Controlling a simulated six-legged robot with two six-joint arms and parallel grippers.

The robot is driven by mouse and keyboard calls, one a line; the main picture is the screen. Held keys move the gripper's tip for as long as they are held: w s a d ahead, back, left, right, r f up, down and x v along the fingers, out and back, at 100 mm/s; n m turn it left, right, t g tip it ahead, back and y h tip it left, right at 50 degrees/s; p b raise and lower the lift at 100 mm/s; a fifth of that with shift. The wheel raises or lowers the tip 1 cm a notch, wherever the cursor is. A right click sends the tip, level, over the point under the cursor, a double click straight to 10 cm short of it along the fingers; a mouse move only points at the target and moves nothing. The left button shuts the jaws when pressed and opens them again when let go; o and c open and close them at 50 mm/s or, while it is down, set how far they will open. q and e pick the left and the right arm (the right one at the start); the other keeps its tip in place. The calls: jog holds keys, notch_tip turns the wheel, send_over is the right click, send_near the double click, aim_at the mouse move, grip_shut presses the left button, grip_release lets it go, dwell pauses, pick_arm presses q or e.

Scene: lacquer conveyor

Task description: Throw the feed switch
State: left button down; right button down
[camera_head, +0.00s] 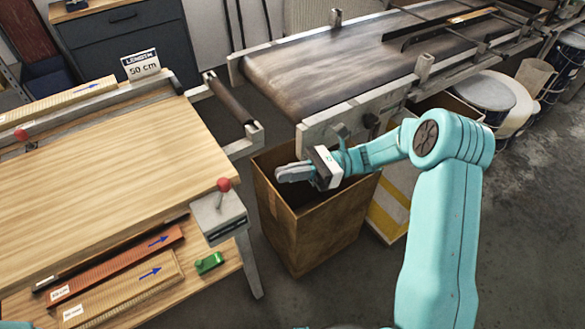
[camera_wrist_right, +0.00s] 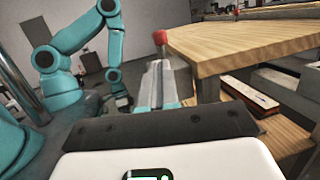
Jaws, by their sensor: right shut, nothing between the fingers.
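The feed switch is a grey box (camera_head: 219,217) with a short lever and a red ball knob (camera_head: 224,184), mounted at the near right corner of the wooden table. The lever stands roughly upright. My right gripper (camera_head: 280,174) is shut and empty, to the right of the switch and apart from it, over the open carton. In the right wrist view, its closed fingers (camera_wrist_right: 161,75) point toward the red knob (camera_wrist_right: 160,37), which shows just beyond them. The switch box is mostly hidden there. My left arm shows at the left of that view; its jaws are too unclear to read.
An open brown carton (camera_head: 318,220) stands on the floor below my right gripper. The conveyor (camera_head: 330,65) runs behind it. A green block (camera_head: 209,263) and long red and tan pieces lie on the shelf below the wooden tabletop (camera_head: 110,170).

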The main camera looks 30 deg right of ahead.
send_near(221, 187)
jog(key=x, duration=0.3)
jog(key=p+x, duration=0.1)
jog(key=shift+w+a+f, duration=0.2)
jog(key=shift+w+a, duration=0.2)
jog(key=shift+w, duration=0.05)
jog(key=shift+r, duration=0.15)
jog(key=a+r+h+p, duration=0.1)
jog(key=h+p, duration=0.1)
jog(key=p, duration=0.1)
jog(key=a+r+h+p, duration=0.1)
jog(key=h+p, duration=0.1)
jog(key=a+r+n+h+p, duration=0.1)
jog(key=h+p, duration=0.1)
jog(key=p, duration=0.1)
jog(key=shift+a+r+g+p, duration=0.25)
jog(key=shift+a+g+p, duration=0.05)
jog(key=shift+g+p, duration=0.1)
jog(key=shift+s+a+h+p, duration=0.1)
jog(key=shift+a+h+p, duration=0.7)
jog(key=shift+h, duration=0.4)
jog(key=shift+f, duration=0.2)
jog(key=shift+d, duration=0.1)
jog(key=shift+r, duration=0.1)
